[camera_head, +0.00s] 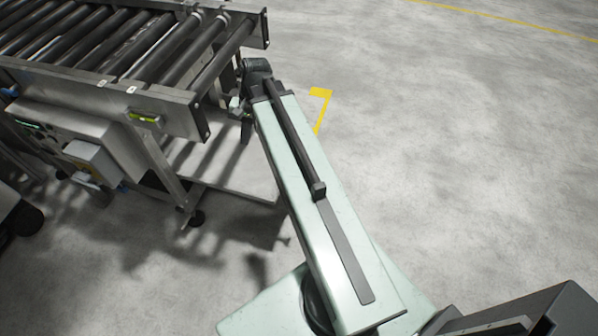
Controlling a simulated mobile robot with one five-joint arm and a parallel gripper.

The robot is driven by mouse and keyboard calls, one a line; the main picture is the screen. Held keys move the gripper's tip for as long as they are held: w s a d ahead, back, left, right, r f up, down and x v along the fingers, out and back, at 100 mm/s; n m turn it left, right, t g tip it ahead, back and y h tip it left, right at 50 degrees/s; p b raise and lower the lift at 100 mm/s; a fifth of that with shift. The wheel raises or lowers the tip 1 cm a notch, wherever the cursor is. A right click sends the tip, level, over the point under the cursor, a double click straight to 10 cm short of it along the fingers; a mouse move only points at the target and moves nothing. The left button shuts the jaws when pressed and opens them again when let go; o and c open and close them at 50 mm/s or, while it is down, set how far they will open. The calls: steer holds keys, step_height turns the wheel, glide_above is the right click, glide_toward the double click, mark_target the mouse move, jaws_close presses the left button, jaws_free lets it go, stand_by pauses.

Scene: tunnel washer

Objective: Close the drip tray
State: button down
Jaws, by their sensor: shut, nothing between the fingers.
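The drip tray (228,172) is a flat, light grey sheet low under the end of the roller conveyor. It sticks out past the conveyor's end frame toward my arm, so it stands at least partly open. Its right edge runs beside my arm, which may hide part of it. My gripper (246,130) is beyond the far end of my pale green arm, beside the conveyor's end and above the tray in the picture. It is small and partly hidden by the arm. It is shut and holds nothing; I cannot tell whether it touches the tray.
The roller conveyor (120,45) fills the upper left, with a metal side rail and a leg (165,165) on a dark foot. A grey control box (95,160) hangs on its side. A yellow floor mark (321,108) lies right of the arm. The concrete floor at right is clear.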

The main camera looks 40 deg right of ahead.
steer(key=d+f+m+t+y+b, duration=0.25)
steer(key=d+f+m+b, duration=0.85)
steer(key=d+f+b, duration=0.65)
steer(key=s+d+f+m+t+b, duration=0.45)
steer(key=d+f+m+b, duration=0.45)
steer(key=d+b, duration=0.35)
steer(key=b+x, duration=0.2)
steer(key=x, duration=0.2)
steer(key=a+r+b+x, duration=0.1)
steer(key=b+x, duration=0.1)
steer(key=x, duration=0.2)
steer(key=b+x, duration=0.2)
steer(key=x, duration=0.2)
steer(key=shift+w+a+r, duration=0.1)
steer(key=shift+w+a, duration=0.15)
steer(key=shift+w, duration=0.15)
steer(key=shift+w+a, duration=0.2)
steer(key=shift+w, duration=0.05)
